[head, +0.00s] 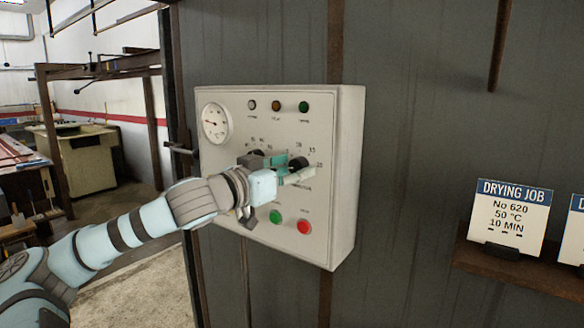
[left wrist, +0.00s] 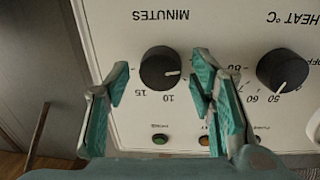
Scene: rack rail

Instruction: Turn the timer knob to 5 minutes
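The black timer knob (left wrist: 160,67), labelled MINUTES, is on the panel of the control box (head: 347,170). It appears upside down in the left wrist view, with 10 and 15 readable beside it; the 5 is not readable. I cannot tell the exact mark it points to. In the head view the timer knob (head: 298,163) is partly behind my left gripper (head: 290,171). My left gripper (left wrist: 160,82) is open, its teal-padded fingers on either side of the knob in the picture, with gaps visible. I see no contact. My right gripper is not in view.
The HEAT knob (left wrist: 283,69) is close beside one finger. A dial gauge (head: 215,123), several lamps, a green button (head: 276,217) and a red button (head: 304,227) are on the panel. A card (head: 511,215) reading "50 °C, 10 MIN" stands on a shelf (head: 520,273) at right.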

